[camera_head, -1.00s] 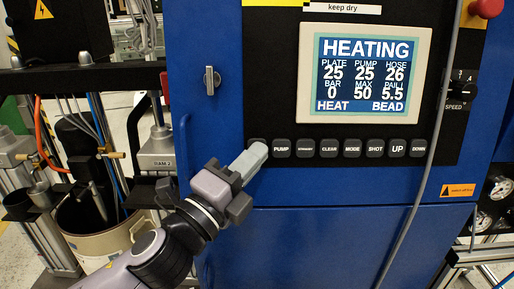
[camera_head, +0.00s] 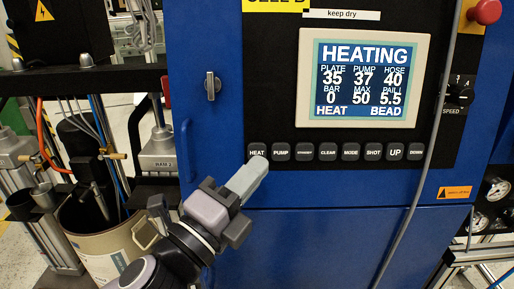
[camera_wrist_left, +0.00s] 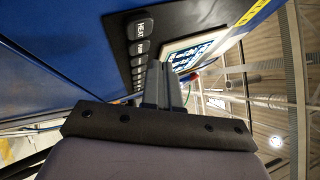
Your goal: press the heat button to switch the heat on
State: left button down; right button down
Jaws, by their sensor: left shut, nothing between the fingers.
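The HEAT button (camera_head: 257,152) is the leftmost in a row of dark buttons under the screen on the blue cabinet. It also shows in the left wrist view (camera_wrist_left: 143,27). My left gripper (camera_head: 260,164) is shut and empty. Its tip is just below the HEAT button in the head view, apparently a little off the panel. The screen (camera_head: 364,78) reads HEATING, with plate 35, pump 37 and hose 40, and HEAT and BEAD along its bottom. My right gripper is not in view.
The PUMP button (camera_head: 281,152) is close beside HEAT. A grey cable (camera_head: 421,165) hangs in front of the panel at right. A red knob (camera_head: 486,11) is at top right. An open drum (camera_head: 104,232) stands at lower left.

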pick_arm(q)
jog(key=shift+s+r, duration=0.2)
jog(key=shift+s, duration=1.05)
jog(key=w+a+f+n+g+y+p, duration=0.1)
jog(key=a+f+n+y, duration=0.25)
jog(key=f+n, duration=0.5)
jog(key=w+a+f+n+g+y, duration=0.1)
jog(key=a+f+n+y, duration=0.35)
jog(key=f, duration=0.75)
jog(key=s+a+f+n+g+y, duration=0.1)
jog(key=s+a+f+n+g, duration=0.1)
jog(key=s+a+f+n, duration=0.3)
jog(key=s+a+f+n+g+y, duration=0.1)
jog(key=s+a+f+n, duration=0.5)
jog(key=f, duration=0.8)
jog(key=s+n+g, duration=0.1)
jog(key=s, duration=0.1)
jog(key=shift+s+a+g+y, duration=0.3)
jog(key=shift+s, duration=0.1)
